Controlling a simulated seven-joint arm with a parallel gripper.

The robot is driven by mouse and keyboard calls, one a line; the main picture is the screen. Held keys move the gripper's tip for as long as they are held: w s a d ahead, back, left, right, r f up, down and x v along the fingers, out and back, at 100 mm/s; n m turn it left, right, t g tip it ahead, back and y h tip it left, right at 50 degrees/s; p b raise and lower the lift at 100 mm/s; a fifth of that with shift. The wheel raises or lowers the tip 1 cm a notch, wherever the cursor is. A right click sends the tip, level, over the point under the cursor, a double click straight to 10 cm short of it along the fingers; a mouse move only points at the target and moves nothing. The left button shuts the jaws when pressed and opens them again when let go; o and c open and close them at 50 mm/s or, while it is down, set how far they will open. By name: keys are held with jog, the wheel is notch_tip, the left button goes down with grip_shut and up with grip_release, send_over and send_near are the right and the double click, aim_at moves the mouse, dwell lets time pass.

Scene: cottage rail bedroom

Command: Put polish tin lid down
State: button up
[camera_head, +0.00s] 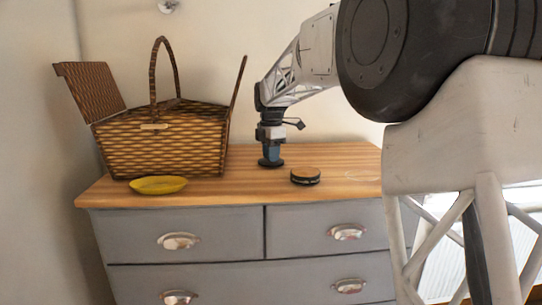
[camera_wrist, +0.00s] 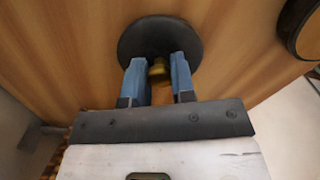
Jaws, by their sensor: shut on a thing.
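The polish tin lid, a dark disc with a small brass knob, is below my gripper (camera_head: 271,153) in the head view (camera_head: 266,163) and between the fingertips in the wrist view (camera_wrist: 140,40). My gripper's blue fingers (camera_wrist: 158,72) are shut on its knob. The lid is level, at or just above the wooden dresser top (camera_head: 235,178); I cannot tell whether it touches. A round black tin (camera_head: 306,180) with a brown top face stands apart to the right of the lid. It also shows at the upper right of the wrist view (camera_wrist: 293,24), partly cut off.
A wicker basket (camera_head: 160,150) with raised flaps and a tall handle stands at the left of the dresser. A yellow dish (camera_head: 158,185) lies at the front left edge. A faint pale ring (camera_head: 362,174) marks the bare right end. Wood between dish and tin is clear.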

jog(key=shift+f, duration=0.25)
jog(key=shift+f, duration=0.15)
jog(key=o, duration=0.9)
notch_tip(320, 180, up, 12)
dwell(0.5)
dwell(0.8)
